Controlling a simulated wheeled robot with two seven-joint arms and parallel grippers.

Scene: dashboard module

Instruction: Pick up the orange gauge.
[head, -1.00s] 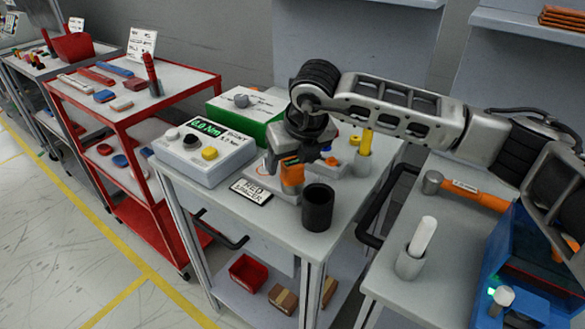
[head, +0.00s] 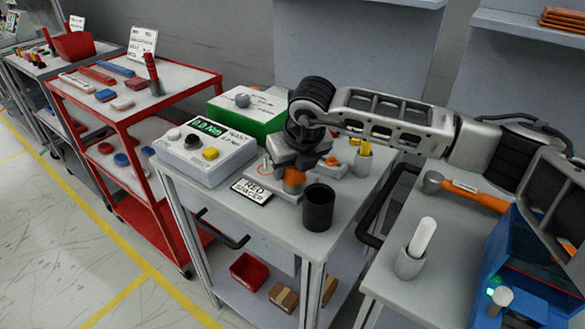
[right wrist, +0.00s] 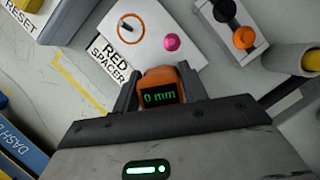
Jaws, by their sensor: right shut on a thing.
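The orange gauge (right wrist: 158,88), with a dark "0 mm" display, is between the two fingers of my right gripper (right wrist: 157,82) in the right wrist view. The fingers are shut on its sides. In the head view the gauge (head: 293,178) shows as a small orange patch under my right gripper (head: 297,160), low over the middle cart; most of it is hidden by the gripper. I cannot tell whether its underside touches the cart top. My left gripper is not in view.
The "RED SPACER" sign (head: 251,191) lies in front, and a black cup (head: 318,207) stands close to the right. The grey control box (head: 205,152) is to the left. A yellow-handled tool stands in a holder (head: 359,162) behind right. The cart's front edge is near.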

